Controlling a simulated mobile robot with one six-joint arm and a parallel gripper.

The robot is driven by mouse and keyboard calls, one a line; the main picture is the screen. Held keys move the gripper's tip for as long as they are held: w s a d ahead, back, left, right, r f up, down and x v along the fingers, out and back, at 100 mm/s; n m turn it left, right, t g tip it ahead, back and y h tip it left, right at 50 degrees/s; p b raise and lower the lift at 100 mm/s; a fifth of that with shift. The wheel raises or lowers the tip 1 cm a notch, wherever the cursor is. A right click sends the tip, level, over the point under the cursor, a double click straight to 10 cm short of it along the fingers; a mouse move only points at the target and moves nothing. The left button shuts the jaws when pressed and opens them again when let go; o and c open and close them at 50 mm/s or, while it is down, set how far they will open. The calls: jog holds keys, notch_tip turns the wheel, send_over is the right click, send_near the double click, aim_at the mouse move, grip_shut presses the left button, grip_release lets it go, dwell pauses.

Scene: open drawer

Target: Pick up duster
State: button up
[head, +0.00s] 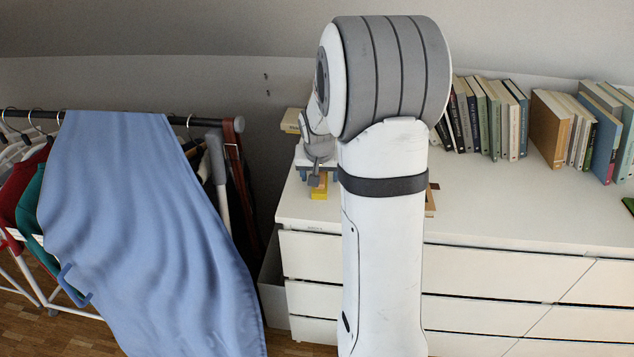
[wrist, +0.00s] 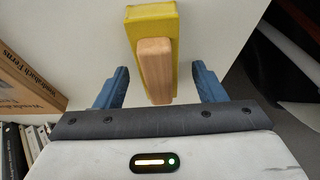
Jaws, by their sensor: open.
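The duster (wrist: 152,27) has a yellow block and a pale wooden handle (wrist: 155,70). In the wrist view it lies on the white top, with the handle pointing towards my gripper. My gripper (wrist: 160,69) is open, with one blue finger on each side of the handle and a gap on both sides. In the head view my gripper (head: 318,172) is over the left end of the dresser, and the yellow of the duster (head: 320,190) shows just below it. My arm hides part of the dresser top there.
The white dresser (head: 500,215) carries rows of books (head: 490,118) at the back. A brown book (wrist: 25,85) lies left of the duster in the wrist view. A clothes rack with a blue cloth (head: 150,230) stands left of the dresser. The dresser's front right top is mostly clear.

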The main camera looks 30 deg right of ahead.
aim_at(320, 173)
jog(key=shift+f, duration=0.1)
jog(key=c, duration=1.1)
notch_tip(320, 173, up, 10)
jog(key=shift+r+p, duration=0.1)
jog(key=shift+p, duration=0.75)
